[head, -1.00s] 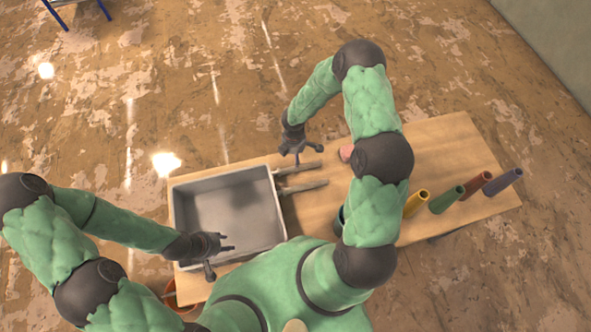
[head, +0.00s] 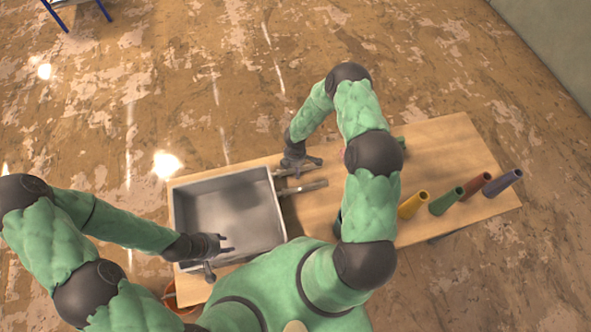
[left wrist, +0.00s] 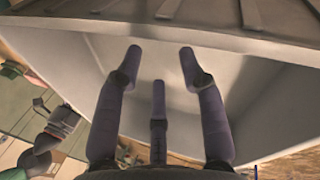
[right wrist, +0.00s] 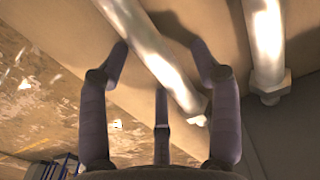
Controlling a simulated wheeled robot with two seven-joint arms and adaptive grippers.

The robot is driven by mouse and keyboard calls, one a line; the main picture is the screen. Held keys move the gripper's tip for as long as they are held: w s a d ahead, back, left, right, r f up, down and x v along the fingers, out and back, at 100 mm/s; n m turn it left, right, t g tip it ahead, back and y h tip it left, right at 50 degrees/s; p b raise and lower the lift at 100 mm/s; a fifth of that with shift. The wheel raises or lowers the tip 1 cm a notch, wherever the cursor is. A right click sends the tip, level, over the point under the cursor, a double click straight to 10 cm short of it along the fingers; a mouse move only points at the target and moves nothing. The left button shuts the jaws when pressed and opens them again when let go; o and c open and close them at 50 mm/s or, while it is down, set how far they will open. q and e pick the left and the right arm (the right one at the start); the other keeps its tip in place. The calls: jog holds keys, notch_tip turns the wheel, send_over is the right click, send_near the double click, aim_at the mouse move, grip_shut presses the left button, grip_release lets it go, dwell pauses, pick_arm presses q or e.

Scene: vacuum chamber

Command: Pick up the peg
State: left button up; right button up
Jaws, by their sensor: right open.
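Two metallic rods lie on the wooden table just right of the grey bin. In the head view, my right gripper (head: 308,162) is at the far rod (head: 290,172); the near rod (head: 306,187) lies closer to me. In the right wrist view, my right gripper (right wrist: 158,55) is open, with one silver rod (right wrist: 150,45) running between its spread fingers. I cannot tell whether the fingers touch it. The second rod (right wrist: 267,45), with a hexagonal end, is to the right.
The grey bin (head: 222,183) stands on the left of the table (head: 450,140). Yellow (head: 412,205), green (head: 446,201), red (head: 473,185) and purple (head: 502,183) tubes stand at the right. My right arm hides part of the table's middle.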

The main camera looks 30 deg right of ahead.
grip_shut()
